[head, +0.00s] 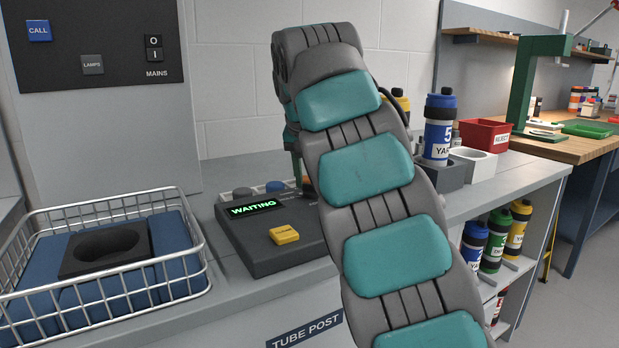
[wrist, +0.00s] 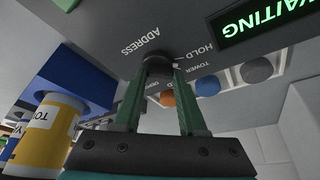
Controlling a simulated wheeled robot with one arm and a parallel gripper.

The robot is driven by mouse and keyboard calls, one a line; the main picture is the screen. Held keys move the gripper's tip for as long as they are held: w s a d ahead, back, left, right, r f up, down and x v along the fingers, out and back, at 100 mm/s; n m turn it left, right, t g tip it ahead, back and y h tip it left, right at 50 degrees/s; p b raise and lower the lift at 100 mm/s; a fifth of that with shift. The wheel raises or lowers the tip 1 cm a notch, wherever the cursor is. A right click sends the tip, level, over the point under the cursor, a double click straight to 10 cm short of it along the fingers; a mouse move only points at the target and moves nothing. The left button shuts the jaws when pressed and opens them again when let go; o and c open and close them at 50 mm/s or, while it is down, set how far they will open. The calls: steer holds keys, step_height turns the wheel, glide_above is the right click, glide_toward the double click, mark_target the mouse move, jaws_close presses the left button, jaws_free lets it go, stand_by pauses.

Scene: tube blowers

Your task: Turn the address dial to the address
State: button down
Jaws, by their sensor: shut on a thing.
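The address dial (wrist: 158,64) is a dark round knob on the grey console, seen in the wrist view under the printed word ADDRESS. My gripper (wrist: 160,76) is shut on the dial, with one green finger on each side of it. Labels around the dial include HOLD and TOWER; another is partly covered by a finger. I cannot tell which label the dial points to. In the head view my arm hides the dial and most of the gripper. The console (head: 262,258) has a lit display (head: 252,208) reading WAITING.
A yellow button (head: 285,234) sits below the display, and grey, blue and orange round buttons (wrist: 208,86) line the console. A wire basket (head: 192,285) with a padded dark holder stands left. A blue-banded tube (head: 438,135) marked 5 and a red bin (head: 484,136) stand right.

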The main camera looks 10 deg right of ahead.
steer(key=shift+w+a+m, duration=0.1)
steer(key=shift+a+m, duration=0.05)
steer(key=shift+m, duration=0.55)
steer(key=shift+r+m+h, duration=0.25)
steer(key=shift+m+h, duration=0.15)
steer(key=shift+m, duration=0.1)
steer(key=shift+f+m+g, duration=0.2)
steer(key=shift+m+g, duration=0.1)
steer(key=shift+m, duration=0.1)
steer(key=shift+c, duration=2.3)
jaws_free()
steer(key=shift+f, duration=0.1)
